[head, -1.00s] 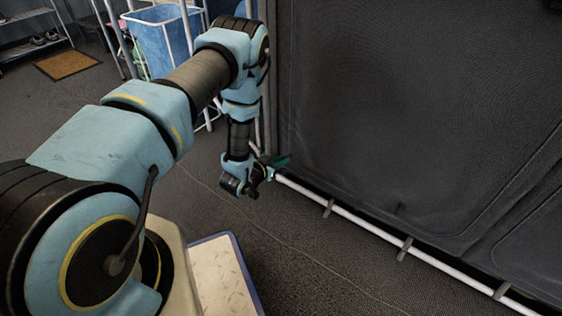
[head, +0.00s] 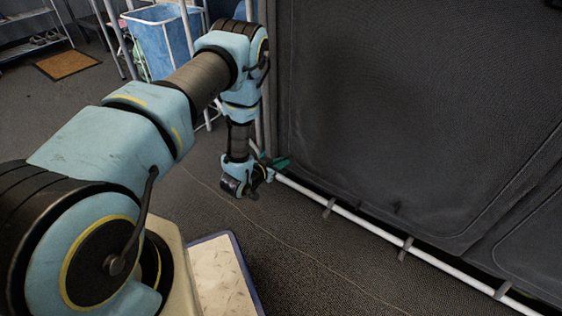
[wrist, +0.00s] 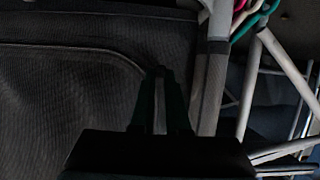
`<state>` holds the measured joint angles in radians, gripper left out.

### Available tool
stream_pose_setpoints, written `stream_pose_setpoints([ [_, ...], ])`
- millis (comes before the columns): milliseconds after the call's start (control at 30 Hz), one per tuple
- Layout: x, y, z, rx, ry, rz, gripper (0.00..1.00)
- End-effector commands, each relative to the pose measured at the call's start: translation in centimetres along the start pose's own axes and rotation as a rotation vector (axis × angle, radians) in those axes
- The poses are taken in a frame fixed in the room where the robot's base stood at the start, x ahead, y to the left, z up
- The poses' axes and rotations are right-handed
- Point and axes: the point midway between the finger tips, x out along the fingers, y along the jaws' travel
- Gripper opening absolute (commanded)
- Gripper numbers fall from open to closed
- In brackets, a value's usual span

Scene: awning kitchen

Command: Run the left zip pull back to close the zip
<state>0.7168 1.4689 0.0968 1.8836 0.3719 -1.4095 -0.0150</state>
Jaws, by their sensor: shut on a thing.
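The dark grey fabric panel (head: 410,100) hangs on the right in the head view. A raised curved seam (wrist: 90,50) runs over it in the wrist view and bends down near my fingertips. My gripper (head: 279,163) is at the panel's lower left corner, just above the white bottom rail. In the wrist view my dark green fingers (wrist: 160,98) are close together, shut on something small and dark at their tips. I take it to be the left zip pull, mostly hidden by the fingers. The zip teeth are too dark to make out.
A white bottom rail (head: 365,225) with short grey straps runs along the floor below the panel. A pale upright pole (wrist: 210,90) stands just right of my fingers. A blue basket (head: 160,40) in a white frame stands behind.

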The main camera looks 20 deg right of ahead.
Motion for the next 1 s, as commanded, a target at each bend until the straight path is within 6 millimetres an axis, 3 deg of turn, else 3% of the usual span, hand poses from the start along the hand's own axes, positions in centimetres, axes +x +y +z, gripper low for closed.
stream_pose_setpoints([
  [33,0.4,0.0,1.4,-0.002,-0.004,-0.001,0.00],
  [200,1.4,0.0,3.8,-0.001,-0.004,-0.001,0.00],
  [467,1.5,0.0,3.9,0.000,-0.007,-0.001,0.00],
  [500,1.5,0.0,3.9,0.000,-0.007,-0.001,0.14],
  [767,1.5,0.0,3.8,0.000,-0.004,-0.001,0.44],
  [1000,1.4,0.0,3.7,0.000,-0.002,-0.001,0.44],
])
